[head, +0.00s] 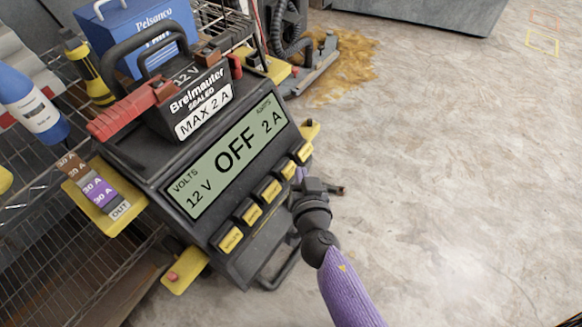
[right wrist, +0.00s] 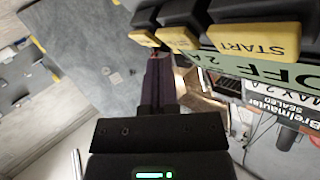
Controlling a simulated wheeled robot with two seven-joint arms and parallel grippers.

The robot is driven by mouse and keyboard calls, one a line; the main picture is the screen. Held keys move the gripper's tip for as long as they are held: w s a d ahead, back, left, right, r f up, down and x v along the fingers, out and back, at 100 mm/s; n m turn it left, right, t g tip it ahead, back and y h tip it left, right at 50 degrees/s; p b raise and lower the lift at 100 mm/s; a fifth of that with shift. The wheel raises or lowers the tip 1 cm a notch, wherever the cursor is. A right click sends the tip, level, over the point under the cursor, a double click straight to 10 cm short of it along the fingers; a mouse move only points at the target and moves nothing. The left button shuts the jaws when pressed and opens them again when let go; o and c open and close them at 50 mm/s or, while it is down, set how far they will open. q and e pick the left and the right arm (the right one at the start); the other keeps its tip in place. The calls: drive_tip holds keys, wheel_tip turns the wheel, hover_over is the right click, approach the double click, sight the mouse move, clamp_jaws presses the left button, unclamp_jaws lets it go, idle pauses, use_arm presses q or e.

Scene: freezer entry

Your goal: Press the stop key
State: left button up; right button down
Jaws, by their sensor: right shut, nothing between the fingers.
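The black charger (head: 150,180) has a green display (head: 228,150) reading 12 V, OFF and 2 A. A row of black keys with yellow labels runs along its front edge, with the rightmost key (head: 304,152) nearest my right gripper (head: 301,174). In the right wrist view the shut, empty fingers (right wrist: 160,62) point toward the two smaller-looking keys (right wrist: 175,38) at the left. The START key (right wrist: 250,40) is readable to their right. I cannot read which key is stop, nor tell whether the fingertips touch a key. My left gripper is not in view.
A Breimauter battery (head: 195,95) marked MAX 2 A, with a red clamp (head: 130,108), stands behind the display. A fuse strip (head: 95,190) sits at the charger's left. Wire shelving (head: 50,240) lies further left.

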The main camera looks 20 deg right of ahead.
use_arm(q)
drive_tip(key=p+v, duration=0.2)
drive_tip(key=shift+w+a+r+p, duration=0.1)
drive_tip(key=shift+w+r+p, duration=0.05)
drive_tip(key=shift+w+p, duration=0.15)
use_arm(e)
drive_tip(key=s+d+r, duration=0.2)
drive_tip(key=s, duration=0.1)
drive_tip(key=shift+s+d+r, duration=0.25)
drive_tip(key=shift+d+r, duration=0.1)
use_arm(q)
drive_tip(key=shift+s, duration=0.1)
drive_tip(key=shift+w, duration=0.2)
